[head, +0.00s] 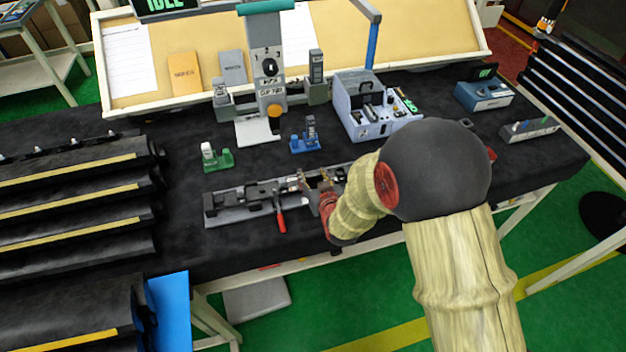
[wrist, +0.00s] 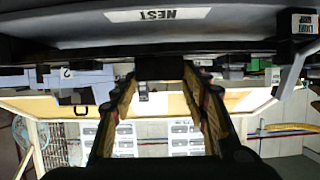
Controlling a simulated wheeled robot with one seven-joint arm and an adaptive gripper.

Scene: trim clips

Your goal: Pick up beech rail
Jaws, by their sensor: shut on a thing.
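A long dark rail lies along a grey fixture (head: 240,213) near the front edge of the bench in the head view. It looks dark, not wood-coloured, but it is the only rail in the fixture, so I take it as the beech rail. My gripper (head: 318,186) is low over the middle of the fixture, with my arm hiding its right part. In the wrist view, the fingertips (wrist: 160,72) close on a dark block below a long dark band. The contact itself is hard to see. A "NEST" label (wrist: 160,14) shows beyond it.
A red-handled clamp (head: 280,220) sticks out in front of the fixture. Behind stand green (head: 216,158) and blue (head: 306,140) clip holders, a grey press (head: 267,70) and a grey-blue box (head: 372,108). Racks of dark rails (head: 70,190) stand left.

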